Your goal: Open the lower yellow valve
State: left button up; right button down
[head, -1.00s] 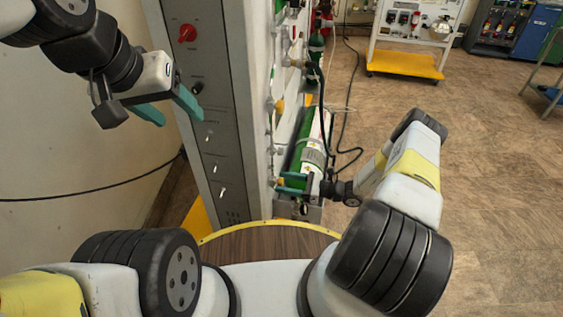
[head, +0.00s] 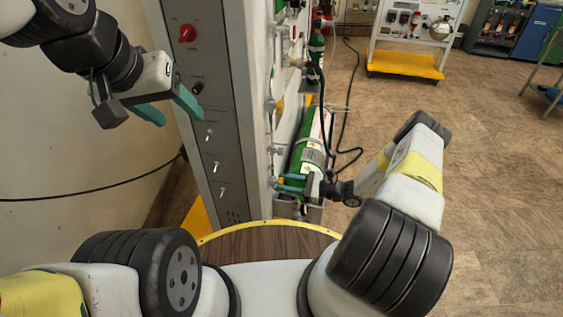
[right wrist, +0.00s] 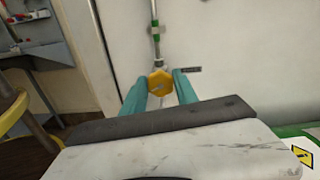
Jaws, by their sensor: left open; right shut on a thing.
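The lower yellow valve (right wrist: 160,83) is a lobed yellow knob below a vertical pipe on a white panel, seen in the right wrist view. My right gripper (right wrist: 159,88) has its two teal fingers on either side of the knob and is shut on it. In the head view my right gripper (head: 283,183) is low at the panel's side, and its fingers largely hide the knob there. Another yellow valve (head: 279,106) sits higher on the same panel side. My left gripper (head: 176,112) is open and empty in front of the grey control face.
The tall trainer cabinet (head: 205,110) stands in the middle. A green cylinder (head: 302,152) lies close beside my right gripper, with a black hose (head: 348,152) near it. A yellow-based cart (head: 405,64) stands far back. The floor at right is open.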

jog(key=n, duration=0.5)
jog(key=shift+s, duration=0.1)
jog(key=shift+f+n, duration=0.1)
jog(key=shift+n, duration=0.2)
dwell(0.4)
jog(key=c, duration=0.9)
grip_release()
jog(key=shift+c, duration=0.2)
jog(key=shift+d, duration=0.1)
jog(key=v, duration=0.7)
jog(key=shift+d, duration=0.3)
jog(key=shift+s, duration=0.1)
